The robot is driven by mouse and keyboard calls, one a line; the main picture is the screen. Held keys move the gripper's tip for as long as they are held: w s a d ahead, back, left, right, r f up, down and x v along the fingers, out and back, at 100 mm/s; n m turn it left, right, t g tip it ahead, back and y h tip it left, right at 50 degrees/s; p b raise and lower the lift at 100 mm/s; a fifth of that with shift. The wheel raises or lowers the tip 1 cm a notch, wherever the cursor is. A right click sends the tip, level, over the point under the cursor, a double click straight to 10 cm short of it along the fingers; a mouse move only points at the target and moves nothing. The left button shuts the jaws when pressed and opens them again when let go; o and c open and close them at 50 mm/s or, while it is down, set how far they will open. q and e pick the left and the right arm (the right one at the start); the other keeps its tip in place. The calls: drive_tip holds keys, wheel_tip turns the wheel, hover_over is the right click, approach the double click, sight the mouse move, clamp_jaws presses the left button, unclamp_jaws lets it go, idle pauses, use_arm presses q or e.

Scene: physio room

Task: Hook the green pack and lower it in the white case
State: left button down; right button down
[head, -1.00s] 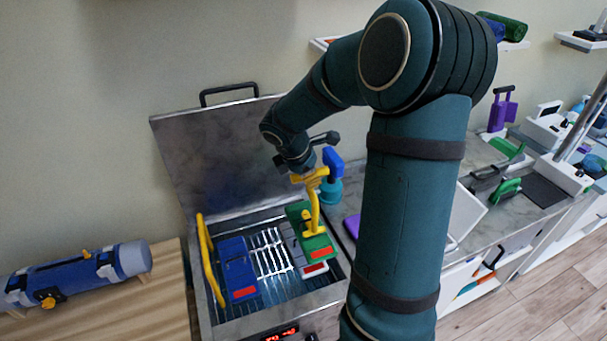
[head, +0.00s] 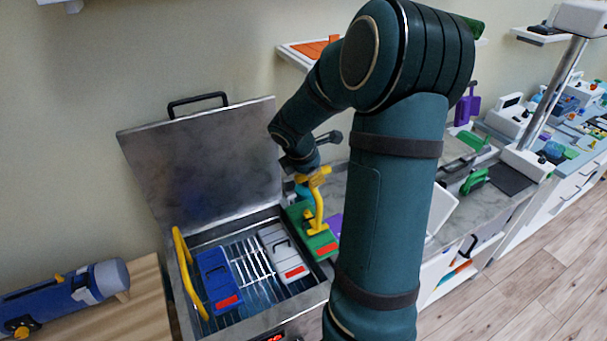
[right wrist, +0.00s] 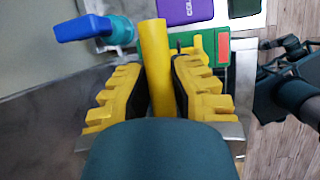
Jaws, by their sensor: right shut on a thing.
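The green pack (head: 322,246), with a red label and a yellow handle, is at the right rim of the steel tank, at the lower end of a yellow hook (head: 318,205). It appears to hang from the hook; the exact contact is too small to tell. My right gripper (head: 312,176) is shut on the hook's upper part. In the right wrist view its yellow fingers (right wrist: 160,90) close on the hook shaft (right wrist: 153,55), with the green pack (right wrist: 207,45) beyond. The white case (head: 441,207) shows partly behind my arm; its inside is hidden. My left gripper is out of view.
The steel tank (head: 183,333) has its lid (head: 205,155) raised behind. A blue pack (head: 218,280) and a grey pack (head: 284,252) lie on its rack. A yellow bar stands at its left. A purple pack (right wrist: 185,10) and a blue-turquoise valve (right wrist: 90,27) are close by.

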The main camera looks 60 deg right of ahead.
sight(328, 169)
drive_tip(key=shift+s+d, duration=0.65)
drive_tip(key=shift+d, duration=0.2)
drive_tip(key=shift+s+d, duration=0.65)
drive_tip(key=shift+d, duration=0.2)
drive_tip(key=s+d, duration=1.4)
drive_tip(key=d, duration=0.5)
drive_tip(key=shift+s, duration=0.4)
drive_tip(key=shift+r, duration=0.1)
drive_tip(key=shift+f+b, duration=0.5)
drive_tip(key=shift+f, duration=0.25)
drive_tip(key=shift+a, duration=0.1)
idle(2.0)
